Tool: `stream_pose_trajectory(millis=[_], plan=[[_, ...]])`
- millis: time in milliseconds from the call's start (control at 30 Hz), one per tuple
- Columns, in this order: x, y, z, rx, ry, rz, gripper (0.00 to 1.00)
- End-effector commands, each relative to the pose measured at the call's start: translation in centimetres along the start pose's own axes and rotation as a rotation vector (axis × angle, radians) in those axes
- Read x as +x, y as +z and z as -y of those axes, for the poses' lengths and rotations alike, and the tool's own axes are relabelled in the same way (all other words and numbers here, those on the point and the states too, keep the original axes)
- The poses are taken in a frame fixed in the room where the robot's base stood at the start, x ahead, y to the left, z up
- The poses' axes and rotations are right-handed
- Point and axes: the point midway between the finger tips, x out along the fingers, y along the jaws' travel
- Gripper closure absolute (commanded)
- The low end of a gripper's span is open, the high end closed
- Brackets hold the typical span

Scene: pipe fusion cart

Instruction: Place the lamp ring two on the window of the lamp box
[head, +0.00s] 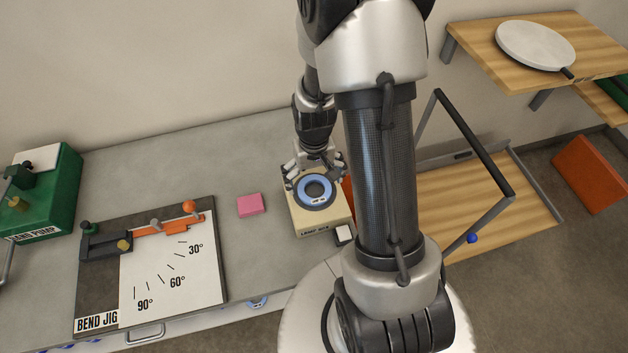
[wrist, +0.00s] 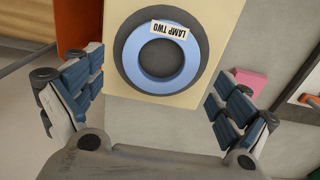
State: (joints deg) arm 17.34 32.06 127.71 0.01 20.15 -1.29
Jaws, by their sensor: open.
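In the wrist view the ring (wrist: 143,73) reads "LAMP TWO", upside down. It appears to lie flat on the cream top of the lamp box (head: 319,222); the box top also shows in the wrist view (wrist: 222,20). A dark grey surface shows through the ring's hole; I cannot tell if it is the window. My gripper (head: 316,178) is open and empty above the box. Its two fingers (wrist: 157,85) stand apart on either side of the ring, not visibly touching it.
A pink block (head: 250,205) lies on the grey bench left of the box. The bend jig (head: 170,265) and green hand pump (head: 45,190) stand farther left. A small white-topped block (head: 344,233) is by the box's front right corner. A wooden shelf (head: 480,210) is at right.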

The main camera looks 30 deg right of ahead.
Motion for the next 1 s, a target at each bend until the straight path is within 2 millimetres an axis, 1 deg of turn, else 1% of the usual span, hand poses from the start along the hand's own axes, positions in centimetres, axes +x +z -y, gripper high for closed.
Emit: stream_pose_trajectory(millis=[33, 100, 300, 400, 567, 667, 767, 867, 900, 1000], plan=[[-1.4, -0.1, 0.0, 0.000, 0.000, -0.005, 0.05], [-3.0, -0.1, 0.0, 0.000, 0.000, -0.006, 0.05], [-7.3, -0.1, 0.0, 0.000, 0.000, -0.004, 0.05], [-8.8, 0.0, 0.0, 0.000, 0.000, -0.003, 0.05], [-10.2, 0.0, 0.0, -0.001, 0.000, -0.002, 0.05], [-11.4, 0.2, 0.4, -0.009, 0.000, -0.016, 0.05], [-13.8, 0.7, 1.2, -0.030, 0.000, -0.048, 0.05], [-17.1, 1.8, 2.3, -0.061, -0.001, -0.095, 0.05], [-18.4, 2.5, 2.8, -0.075, -0.002, -0.114, 0.05], [-21.4, 4.3, 3.8, -0.107, -0.006, -0.161, 0.05]])
